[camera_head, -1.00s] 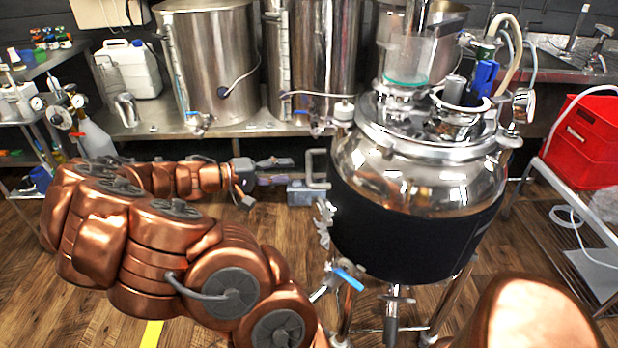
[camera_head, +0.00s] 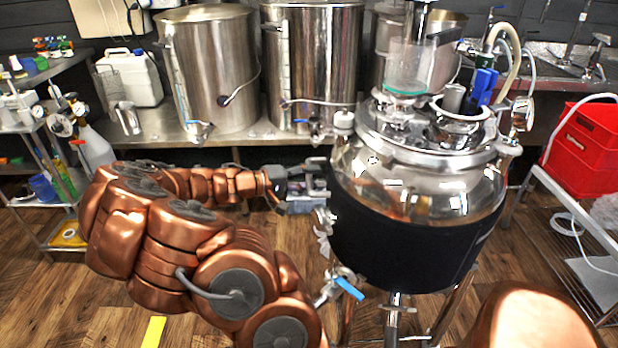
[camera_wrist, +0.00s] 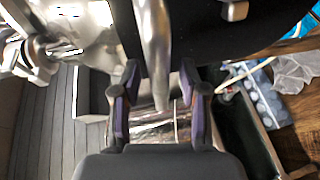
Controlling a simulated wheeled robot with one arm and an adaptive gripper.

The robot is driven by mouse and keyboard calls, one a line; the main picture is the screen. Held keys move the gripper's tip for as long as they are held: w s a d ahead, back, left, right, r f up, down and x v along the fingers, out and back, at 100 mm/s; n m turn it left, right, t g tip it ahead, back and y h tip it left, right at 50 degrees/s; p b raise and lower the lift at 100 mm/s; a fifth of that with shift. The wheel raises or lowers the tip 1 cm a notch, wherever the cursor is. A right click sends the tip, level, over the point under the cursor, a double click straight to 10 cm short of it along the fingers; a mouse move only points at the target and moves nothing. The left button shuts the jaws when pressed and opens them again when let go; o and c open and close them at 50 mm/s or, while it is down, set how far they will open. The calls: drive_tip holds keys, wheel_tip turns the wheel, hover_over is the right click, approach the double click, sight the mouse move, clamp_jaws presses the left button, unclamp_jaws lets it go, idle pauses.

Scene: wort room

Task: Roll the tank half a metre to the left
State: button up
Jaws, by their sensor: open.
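The tank (camera_head: 400,240) stands right of centre on metal legs, with a shiny domed top and a black band around its body. Its black side also fills the upper part of the wrist view (camera_wrist: 205,40). My gripper (camera_head: 314,183) is at the tank's left side in the head view. In the wrist view my gripper (camera_wrist: 160,103) is open, with a finger on each side of a curved metal handle (camera_wrist: 157,60). The handle's end appears between the fingers; I cannot tell whether it touches them. In the head view my gripper mostly hides the handle.
Large steel kettles (camera_head: 215,75) stand on a metal bench (camera_head: 165,125) behind. A shelf unit (camera_head: 40,160) with bottles stands at far left. A red crate (camera_head: 585,150) sits on a wire rack (camera_head: 570,235) at right. Wooden floor is open at lower left, with yellow tape (camera_head: 153,331).

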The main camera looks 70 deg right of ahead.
clamp_jaws()
idle(0.6)
